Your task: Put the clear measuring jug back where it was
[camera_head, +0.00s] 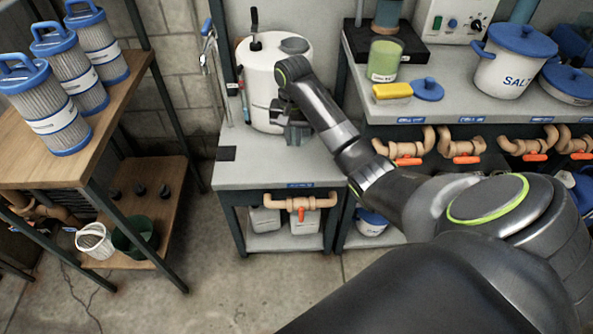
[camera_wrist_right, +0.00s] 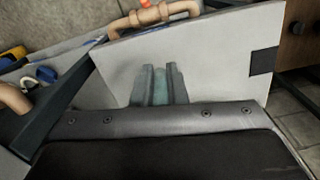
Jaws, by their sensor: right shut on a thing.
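My right gripper (camera_head: 292,132) is over the grey bench (camera_head: 275,172), just in front of a white tank (camera_head: 272,75). In the right wrist view the gripper (camera_wrist_right: 160,84) is shut on a pale teal, see-through thing (camera_wrist_right: 160,92), which looks like part of the clear measuring jug. Only a narrow strip of it shows between the fingers. The rest is hidden by the wrist, and I cannot make out the jug in the head view. I cannot tell if it touches the bench. My left gripper is in neither view.
A black square (camera_head: 227,153) lies at the bench's left edge. The bench front is clear. The right-hand counter holds a green jar (camera_head: 385,60), a yellow sponge (camera_head: 392,91), a blue lid (camera_head: 428,90) and a salt pot (camera_head: 512,65). Filter cartridges (camera_head: 58,115) stand on the left shelf.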

